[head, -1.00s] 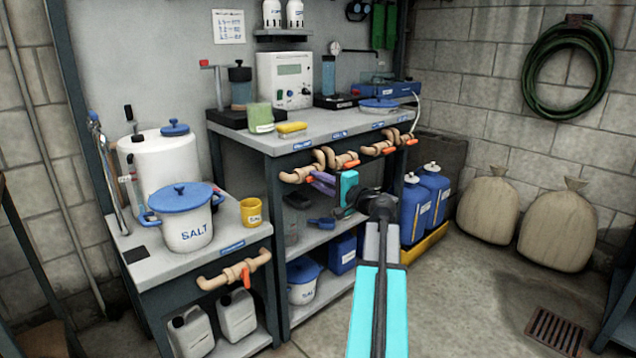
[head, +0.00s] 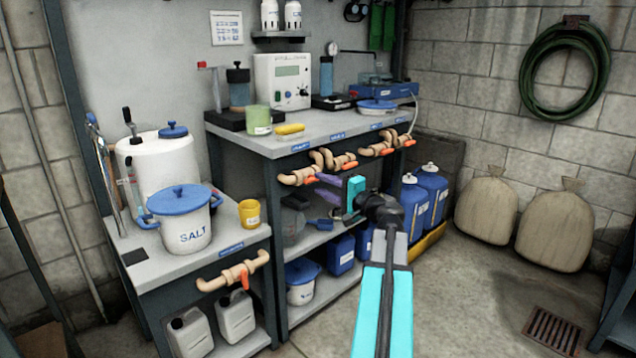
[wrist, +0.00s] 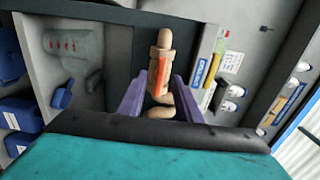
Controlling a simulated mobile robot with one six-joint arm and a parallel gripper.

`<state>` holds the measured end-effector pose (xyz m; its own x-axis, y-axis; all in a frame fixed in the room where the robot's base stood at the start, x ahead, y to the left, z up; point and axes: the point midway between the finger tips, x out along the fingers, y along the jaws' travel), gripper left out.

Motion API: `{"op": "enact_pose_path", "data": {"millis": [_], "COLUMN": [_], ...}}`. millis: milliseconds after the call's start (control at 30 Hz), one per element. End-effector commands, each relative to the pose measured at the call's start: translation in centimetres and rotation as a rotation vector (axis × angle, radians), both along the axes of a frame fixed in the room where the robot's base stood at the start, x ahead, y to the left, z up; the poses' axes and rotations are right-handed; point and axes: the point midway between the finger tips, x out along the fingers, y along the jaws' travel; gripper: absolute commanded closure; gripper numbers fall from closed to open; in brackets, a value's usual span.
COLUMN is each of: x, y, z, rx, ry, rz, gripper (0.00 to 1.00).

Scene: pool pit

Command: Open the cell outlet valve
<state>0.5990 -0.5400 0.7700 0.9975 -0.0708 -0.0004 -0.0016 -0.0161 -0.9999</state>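Several tan pipe valves with orange handles line the front edge of the tall bench. I cannot read which label marks the cell outlet. The leftmost valve (head: 291,179) has its orange handle (head: 312,180) lying roughly along the pipe. My gripper (head: 329,188) is just right of and slightly below it, fingers pointing at the bench. In the wrist view my gripper (wrist: 160,103) has its two purple fingers spread wide and empty. A tan valve (wrist: 164,40) with an orange handle (wrist: 161,74) shows beyond and between the fingertips; the handle lies along the pipe.
Another valve (head: 234,277) with a hanging orange handle is on the low bench at left. More valves (head: 377,150) sit to the right of my gripper. Blue canisters (head: 413,205) stand below right. A shelf (head: 315,238) with containers is under the bench.

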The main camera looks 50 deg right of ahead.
Motion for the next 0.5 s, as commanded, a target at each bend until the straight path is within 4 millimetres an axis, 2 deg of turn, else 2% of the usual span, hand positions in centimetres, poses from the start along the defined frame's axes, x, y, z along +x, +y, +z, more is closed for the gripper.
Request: {"op": "enact_pose_path", "data": {"millis": [33,500], "x": [-1.0,-8.3], "y": [0.2,0.7], "z": [0.2,0.1], "rx": [0.001,0.001], "ry": [0.0,0.0], "rz": [-0.002,-0.003], "gripper": [0.69,0.69]}}
